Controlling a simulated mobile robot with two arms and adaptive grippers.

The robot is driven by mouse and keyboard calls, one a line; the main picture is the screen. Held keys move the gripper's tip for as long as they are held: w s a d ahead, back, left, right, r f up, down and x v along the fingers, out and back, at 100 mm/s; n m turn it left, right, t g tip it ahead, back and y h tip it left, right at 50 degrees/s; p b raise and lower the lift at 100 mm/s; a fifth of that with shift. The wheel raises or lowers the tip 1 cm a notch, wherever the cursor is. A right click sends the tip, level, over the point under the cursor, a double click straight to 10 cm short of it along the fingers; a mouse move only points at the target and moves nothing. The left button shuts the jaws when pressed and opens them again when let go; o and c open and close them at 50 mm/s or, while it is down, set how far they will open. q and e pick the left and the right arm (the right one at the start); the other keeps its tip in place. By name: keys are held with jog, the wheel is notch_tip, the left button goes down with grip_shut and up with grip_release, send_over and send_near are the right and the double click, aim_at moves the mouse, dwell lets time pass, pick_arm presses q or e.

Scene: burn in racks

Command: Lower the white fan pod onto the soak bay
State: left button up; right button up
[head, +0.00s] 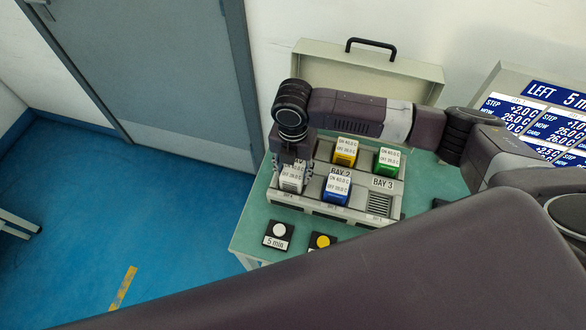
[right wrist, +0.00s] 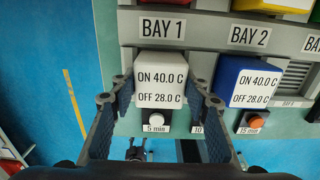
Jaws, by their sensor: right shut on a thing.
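The white fan pod (head: 291,180), marked ON 40.0 C and OFF 28.0 C, is in my right gripper (head: 292,170), which points down at the left end of the rack's front row. In the right wrist view the white fan pod (right wrist: 160,80) sits between the two fingers of the right gripper (right wrist: 160,102), which is shut on its sides. The pod is just below the BAY 1 label (right wrist: 163,25). It hides the bay beneath, so I cannot tell whether it touches the rack (head: 345,213). My left gripper is not in view.
A blue pod (head: 338,188) stands beside it at BAY 2; the BAY 3 grille (head: 379,205) is bare. Yellow (head: 345,152) and green (head: 387,162) pods stand behind. Buttons, including the white 5 min one (head: 279,230), lie in front. A screen (head: 540,115) is at right.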

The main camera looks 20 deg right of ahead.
jog(key=shift+f, duration=0.2)
dwell(0.7)
jog(key=o, duration=1.4)
notch_tip(320, 180, up, 12)
